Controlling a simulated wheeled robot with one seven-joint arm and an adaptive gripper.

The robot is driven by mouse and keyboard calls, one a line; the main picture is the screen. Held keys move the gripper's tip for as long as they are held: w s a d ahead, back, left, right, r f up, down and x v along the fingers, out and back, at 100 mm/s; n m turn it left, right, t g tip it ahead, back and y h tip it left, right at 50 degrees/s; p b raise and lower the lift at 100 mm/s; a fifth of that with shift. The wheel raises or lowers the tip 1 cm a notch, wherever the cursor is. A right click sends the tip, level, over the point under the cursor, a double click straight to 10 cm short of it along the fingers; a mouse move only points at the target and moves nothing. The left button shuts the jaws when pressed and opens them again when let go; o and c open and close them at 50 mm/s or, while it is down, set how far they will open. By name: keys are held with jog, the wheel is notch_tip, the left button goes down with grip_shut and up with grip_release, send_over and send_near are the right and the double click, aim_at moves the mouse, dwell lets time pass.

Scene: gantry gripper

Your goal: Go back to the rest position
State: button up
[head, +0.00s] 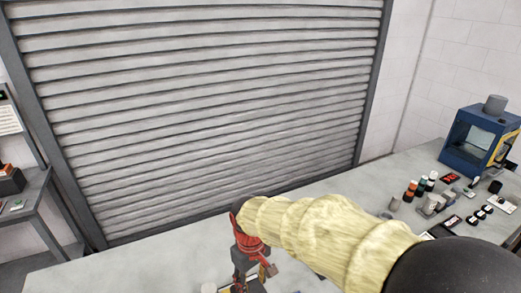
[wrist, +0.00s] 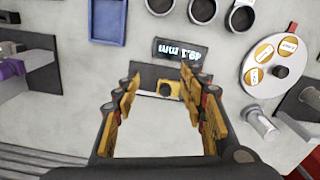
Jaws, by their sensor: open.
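My gripper (wrist: 160,78) is open in the wrist view, its two yellow-padded fingers apart with nothing held between them. Beyond the fingertips, on the grey table, lies a flat piece with a yellow and black part (wrist: 166,88). I cannot tell whether the fingers touch it. In the head view my gripper (head: 252,272) points down over the table's near part, below my yellow-sleeved arm. Its fingertips are partly cut off by the bottom edge there.
The wrist view shows a black label block (wrist: 182,50), a blue tray (wrist: 108,20), several dark round cups (wrist: 202,10) and a round white plate with yellow discs (wrist: 280,65). In the head view, a blue machine (head: 478,140) and small parts crowd the table's right; a shutter (head: 210,110) stands behind.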

jog(key=s+d+r+m+t, duration=0.3)
jog(key=s+d+r, duration=0.4)
jog(key=d, duration=0.3)
jog(key=s+d+r+m+t, duration=0.2)
jog(key=s+d+r+m, duration=0.2)
jog(key=d+r, duration=0.5)
jog(key=s+d, duration=0.2)
jog(key=shift+s+d+r+m+t, duration=0.15)
jog(key=shift+s+r+m+t, duration=0.15)
jog(key=shift+s+m+t, duration=0.1)
